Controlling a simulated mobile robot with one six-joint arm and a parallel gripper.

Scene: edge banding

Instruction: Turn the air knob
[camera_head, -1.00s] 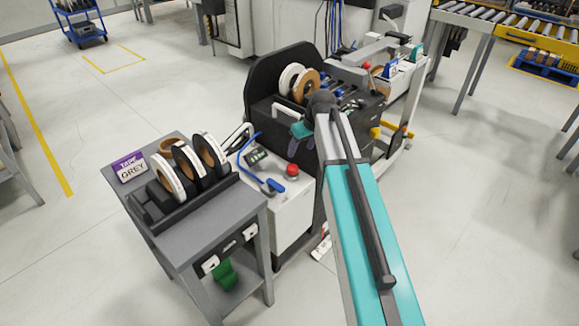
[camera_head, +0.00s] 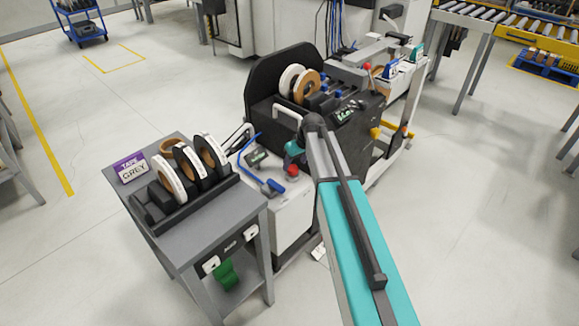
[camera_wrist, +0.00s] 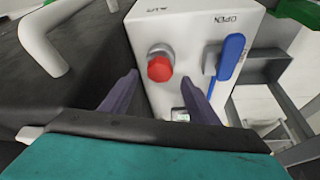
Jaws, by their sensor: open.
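The red knob (camera_wrist: 160,68) sits on the white box (camera_wrist: 185,25) under a label that appears to read AIR. It also shows in the head view (camera_head: 292,170). A blue lever (camera_wrist: 230,58) is beside it, under the word OPEN. My gripper (camera_wrist: 161,78) is open and empty. Its two purple fingers point at the white box, one on either side of the knob in the wrist view. I cannot tell how far the fingertips are from the knob. In the head view my arm hides part of the box and the fingers are hardly visible.
The dark machine (camera_head: 262,75) with tape rolls stands close behind, and its white handle (camera_wrist: 42,40) is near my gripper's left side. A grey cart (camera_head: 225,210) with tape rolls and a TAPE GREY sign (camera_head: 130,168) stands at the left.

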